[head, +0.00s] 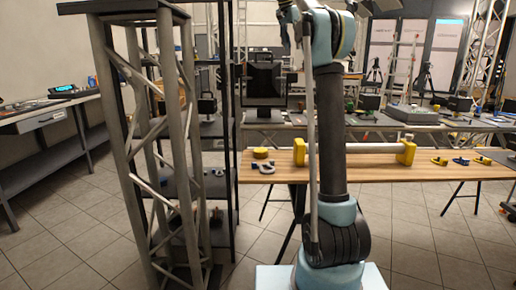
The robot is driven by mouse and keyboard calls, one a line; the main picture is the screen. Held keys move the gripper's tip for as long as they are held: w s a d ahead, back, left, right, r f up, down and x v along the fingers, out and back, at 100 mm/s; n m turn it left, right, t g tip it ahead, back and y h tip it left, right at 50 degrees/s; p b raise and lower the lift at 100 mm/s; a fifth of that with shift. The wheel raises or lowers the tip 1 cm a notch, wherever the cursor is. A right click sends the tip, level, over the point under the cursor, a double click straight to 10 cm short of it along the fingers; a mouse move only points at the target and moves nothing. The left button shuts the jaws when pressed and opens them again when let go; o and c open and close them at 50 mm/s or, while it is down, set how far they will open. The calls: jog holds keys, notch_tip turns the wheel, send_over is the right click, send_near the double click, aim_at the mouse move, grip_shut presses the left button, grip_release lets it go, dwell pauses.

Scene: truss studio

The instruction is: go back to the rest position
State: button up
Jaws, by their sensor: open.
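My arm stands upright in the middle of the head view, in front of the wooden table. What looks like my gripper (285,30) is at the top edge, left of the arm's pale blue upper joint. It is small and partly cut off by the frame. It points down, open, with nothing seen between its fingers, and hangs high above the table and apart from it.
A tall grey truss tower (113,120) stands close on the left. The wooden table (375,172) behind my arm bears a yellow-ended bar clamp (407,151), a yellow roll (261,153), a shackle (264,167) and small clamps (461,161). A monitor (264,82) stands behind.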

jog(key=s+d+f+n+g+y, duration=0.1)
jog(key=s+d+f+n, duration=0.15)
jog(key=s+f, duration=1.6)
jog(key=s+d+f+n+y, duration=0.15)
jog(key=s+f+n, duration=0.25)
jog(key=s+f, duration=1.45)
jog(key=s+f+n, duration=0.2)
jog(key=s+f, duration=1.2)
jog(key=f, duration=0.2)
jog(key=shift+a+f+y, duration=0.3)
jog(key=shift+f+y, duration=0.05)
jog(key=shift+f, duration=0.05)
jog(key=shift+s, duration=0.1)
